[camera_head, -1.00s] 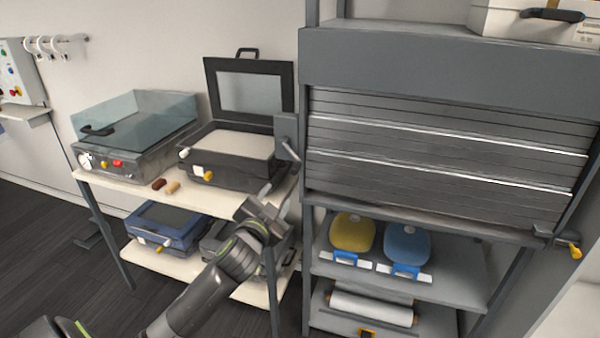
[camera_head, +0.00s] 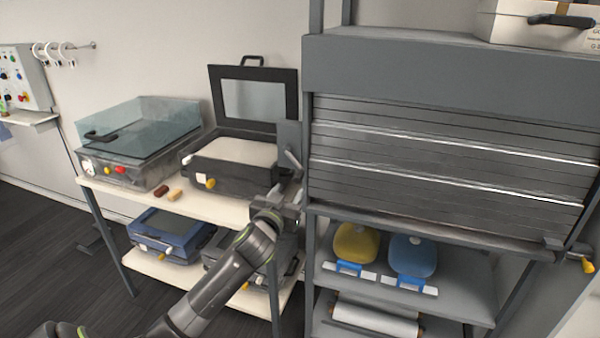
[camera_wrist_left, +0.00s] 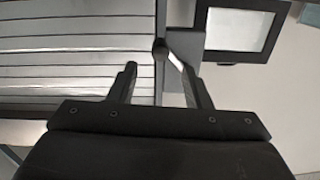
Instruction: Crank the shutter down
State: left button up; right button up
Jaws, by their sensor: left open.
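The grey slatted shutter (camera_head: 450,165) hangs in the front of the grey cabinet, with its bottom edge just above the shelf holding the yellow and blue items. It also fills the left of the left wrist view (camera_wrist_left: 75,70). A grey box (camera_head: 288,137) with a short metal lever (camera_head: 293,160) sits on the cabinet's left side. A yellow-ended handle (camera_head: 586,265) sticks out at the lower right corner. My left gripper (camera_head: 296,192) is just below the lever. In the left wrist view its fingers (camera_wrist_left: 158,72) are apart and empty, with the lever (camera_wrist_left: 176,62) beyond them.
A white table (camera_head: 225,207) at the left carries an open black case (camera_head: 235,170) and a clear-lidded machine (camera_head: 140,140), close beside my left arm. Yellow (camera_head: 355,243) and blue (camera_head: 412,255) items stand under the shutter. A white box (camera_head: 540,25) is on top.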

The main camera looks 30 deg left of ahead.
aim_at(299, 174)
pick_arm(q)
jog(key=p+x, duration=0.1)
jog(key=x, duration=0.9)
jog(key=shift+w+p, duration=0.1)
jog(key=shift+p, duration=0.25)
jog(key=shift+a, duration=0.15)
grip_shut()
